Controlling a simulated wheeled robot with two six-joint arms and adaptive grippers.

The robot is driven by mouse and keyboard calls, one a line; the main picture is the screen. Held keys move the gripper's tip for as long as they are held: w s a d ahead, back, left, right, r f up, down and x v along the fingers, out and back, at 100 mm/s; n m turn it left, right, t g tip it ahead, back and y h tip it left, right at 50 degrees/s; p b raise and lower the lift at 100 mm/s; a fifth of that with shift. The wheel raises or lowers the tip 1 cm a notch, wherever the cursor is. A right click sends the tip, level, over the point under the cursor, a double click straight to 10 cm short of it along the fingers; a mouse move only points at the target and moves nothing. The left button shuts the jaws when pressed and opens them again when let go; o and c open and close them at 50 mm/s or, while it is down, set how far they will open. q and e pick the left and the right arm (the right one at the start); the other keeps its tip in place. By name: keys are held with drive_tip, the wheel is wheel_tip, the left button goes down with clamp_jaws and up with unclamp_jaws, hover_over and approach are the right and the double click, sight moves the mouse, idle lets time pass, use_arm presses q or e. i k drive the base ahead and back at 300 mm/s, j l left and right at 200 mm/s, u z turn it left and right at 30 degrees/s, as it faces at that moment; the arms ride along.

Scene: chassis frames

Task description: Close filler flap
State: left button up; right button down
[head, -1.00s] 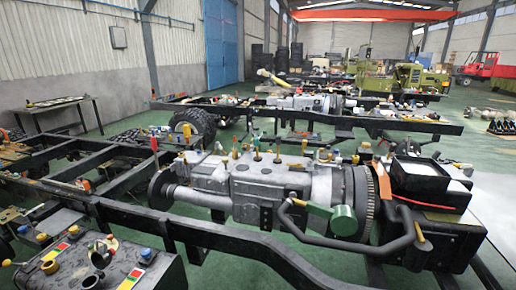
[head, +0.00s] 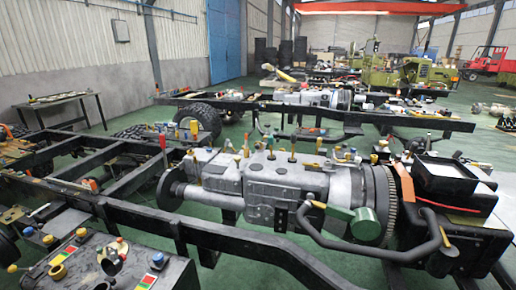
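A dark tank or box (head: 185,277) fills the lower left corner of the head view. Its top carries several blue and yellow caps and red-yellow-green labels. Among them stands a dark round filler-like fitting (head: 110,262) with a raised metallic part. It may be the filler flap standing open, but it is too small to be sure. Neither of my grippers is in view.
A black chassis frame (head: 270,245) runs across the foreground, bearing a grey gearbox (head: 270,183). A black battery-like box (head: 440,175) is at right. A second chassis (head: 390,118) stands behind. Green floor (head: 60,110) shows at left, near a table (head: 55,101).

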sight(258, 145)
drive_tip(key=i, duration=1.1)
drive_tip(key=u, duration=1.15)
